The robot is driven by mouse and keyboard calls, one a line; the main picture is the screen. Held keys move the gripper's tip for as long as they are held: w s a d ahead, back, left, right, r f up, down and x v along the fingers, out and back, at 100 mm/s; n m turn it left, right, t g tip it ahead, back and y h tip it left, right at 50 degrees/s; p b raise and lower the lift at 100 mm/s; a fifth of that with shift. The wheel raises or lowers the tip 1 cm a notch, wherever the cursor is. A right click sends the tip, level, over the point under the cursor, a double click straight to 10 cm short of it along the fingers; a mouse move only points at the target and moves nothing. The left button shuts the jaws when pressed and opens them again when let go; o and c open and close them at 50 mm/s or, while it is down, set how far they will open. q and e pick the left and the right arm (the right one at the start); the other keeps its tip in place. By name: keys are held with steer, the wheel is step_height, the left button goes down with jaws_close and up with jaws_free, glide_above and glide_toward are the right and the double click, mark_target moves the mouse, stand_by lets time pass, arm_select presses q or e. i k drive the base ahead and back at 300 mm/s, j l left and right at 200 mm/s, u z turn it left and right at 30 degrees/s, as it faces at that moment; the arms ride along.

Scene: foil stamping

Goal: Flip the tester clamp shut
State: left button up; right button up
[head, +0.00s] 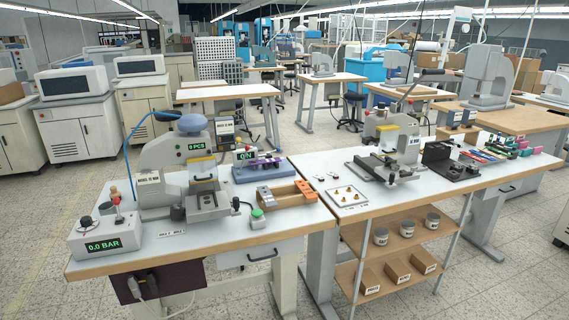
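A small device on a blue-grey base (255,174) stands at the back right of the near left bench. It carries a dark display with green letters that look like "ON" (245,154), and small purple and green parts on top. It may be the tester, but the clamp on it is too small to make out, and I cannot tell whether it is open or shut. Neither of my grippers is in view.
A stamping press (166,170) fills the middle of the left bench. A pressure box reading "0.0 BAR" (104,240) is at its front left. A second bench (425,197) with another press adjoins on the right.

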mark_target(279, 149)
steer(key=i+l+u, duration=0.15)
steer(key=i, duration=0.3)
steer(key=i+l+u, duration=0.15)
steer(key=i, duration=0.3)
steer(key=i+l+u, duration=0.1)
steer(key=i, duration=0.3)
steer(key=i+l+u, duration=0.15)
steer(key=i+l, duration=0.2)
steer(key=i+j, duration=0.05)
